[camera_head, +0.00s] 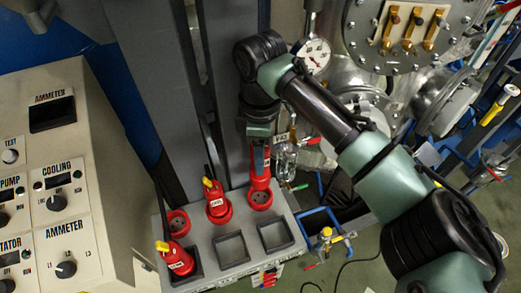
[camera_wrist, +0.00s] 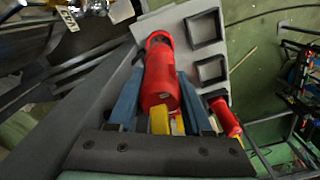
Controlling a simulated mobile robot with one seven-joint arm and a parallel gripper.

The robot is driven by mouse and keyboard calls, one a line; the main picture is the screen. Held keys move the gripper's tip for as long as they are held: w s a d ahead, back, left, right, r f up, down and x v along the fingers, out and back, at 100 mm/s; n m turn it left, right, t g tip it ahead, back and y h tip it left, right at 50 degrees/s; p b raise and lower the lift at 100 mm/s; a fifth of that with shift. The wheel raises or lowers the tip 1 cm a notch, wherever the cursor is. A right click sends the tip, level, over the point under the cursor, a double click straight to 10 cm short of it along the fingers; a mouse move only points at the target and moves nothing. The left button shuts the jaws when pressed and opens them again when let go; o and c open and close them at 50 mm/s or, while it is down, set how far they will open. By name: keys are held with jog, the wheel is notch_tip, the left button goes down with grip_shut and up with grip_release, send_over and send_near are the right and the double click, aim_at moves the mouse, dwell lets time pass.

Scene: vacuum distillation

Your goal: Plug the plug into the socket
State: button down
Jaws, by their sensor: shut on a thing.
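My gripper (camera_head: 260,165) points down over the right end of the grey socket box (camera_head: 212,268). In the wrist view its two blue fingers (camera_wrist: 160,110) are shut around a red plug (camera_wrist: 160,88) with a yellow part near the palm. In the head view the held plug is directly above or at the right red socket (camera_head: 260,198); I cannot tell whether it is inserted. The middle socket bears a red plug with a yellow top (camera_head: 216,205). The left red socket (camera_head: 178,222) looks empty.
Another red plug (camera_head: 176,260) stands in the left square holder. The middle holder (camera_head: 231,249) and right holder (camera_head: 275,234) are empty. A control panel (camera_head: 62,190) stands left; grey posts rise behind the box. Glassware (camera_head: 286,160) and a valve (camera_head: 327,236) are close on the right.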

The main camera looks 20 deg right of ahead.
aim_at(260, 179)
jog(key=shift+f+b, duration=1.3)
jog(key=shift+f, duration=1.3)
jog(key=shift+f+b, duration=0.6)
jog(key=shift+f, duration=1.45)
jog(key=shift+c, duration=1.2)
grip_release()
jog(key=shift+r, duration=0.1)
notch_tip(260, 179, up, 13)
jog(key=b, duration=0.3)
